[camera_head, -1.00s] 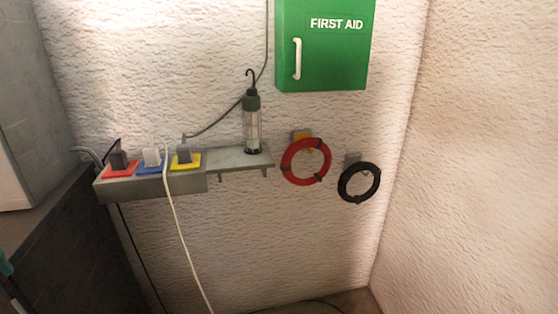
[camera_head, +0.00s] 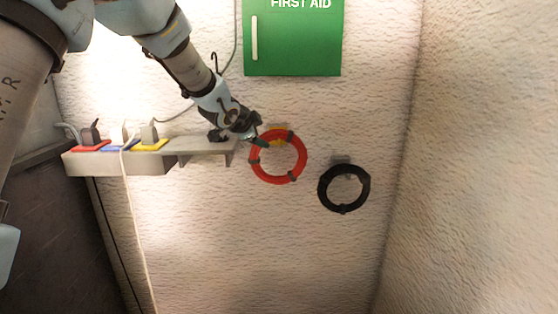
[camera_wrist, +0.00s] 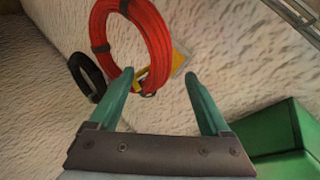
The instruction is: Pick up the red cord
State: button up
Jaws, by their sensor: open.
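The red cord (camera_head: 279,177) is a coil with dark ties, hanging on the wall from a hook with a yellow plate (camera_wrist: 180,60). It also shows in the wrist view (camera_wrist: 152,32), beyond my fingertips. My gripper (camera_head: 258,143) is at the coil's upper left in the head view. In the wrist view my gripper (camera_wrist: 160,76) has its two green fingers apart, with the lower part of the pictured coil and the yellow plate showing between and beyond the tips. Nothing is held. Whether a finger touches the cord I cannot tell.
A black coil (camera_head: 322,190) hangs at the lower right. A green first aid box (camera_head: 295,45) is above. A grey shelf (camera_head: 205,147) with a power strip (camera_head: 115,163) and plugs is at the left. A white cable (camera_head: 135,230) hangs below it. Bare wall lies under the coils.

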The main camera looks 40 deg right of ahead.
aim_at(267, 136)
jog(key=shift+p+x, duration=1)
jog(key=shift+x, duration=2.45)
jog(key=shift+s, duration=0.15)
grip_shut()
